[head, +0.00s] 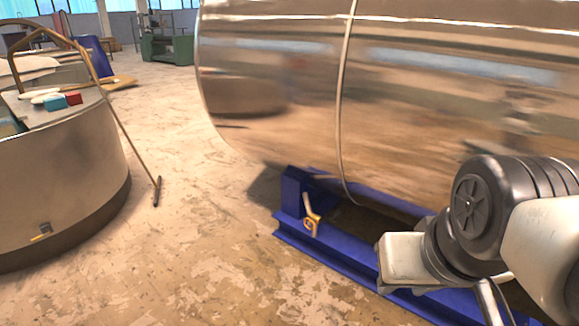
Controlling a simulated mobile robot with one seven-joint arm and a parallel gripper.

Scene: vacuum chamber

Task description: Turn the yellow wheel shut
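No full yellow wheel shows plainly in the head view. A small yellow-orange part (311,215), shaped like a handle or a wheel seen at an angle, sits at the near left end of the blue support frame (335,258). I cannot tell whether it is the wheel or how far it is turned. My arm (480,215) reaches in from the right, in front of the frame and the large tank. The fingers of my gripper cannot be made out. The yellow-orange part stands apart from my arm, to its left.
A large shiny metal cylinder (270,85) lies on the blue frame. A round metal vessel (60,170) stands at left, with a small yellow fitting (41,235) low on its side and a thin rod (130,140) leaning down to the floor. Bare worn floor (190,215) lies between.

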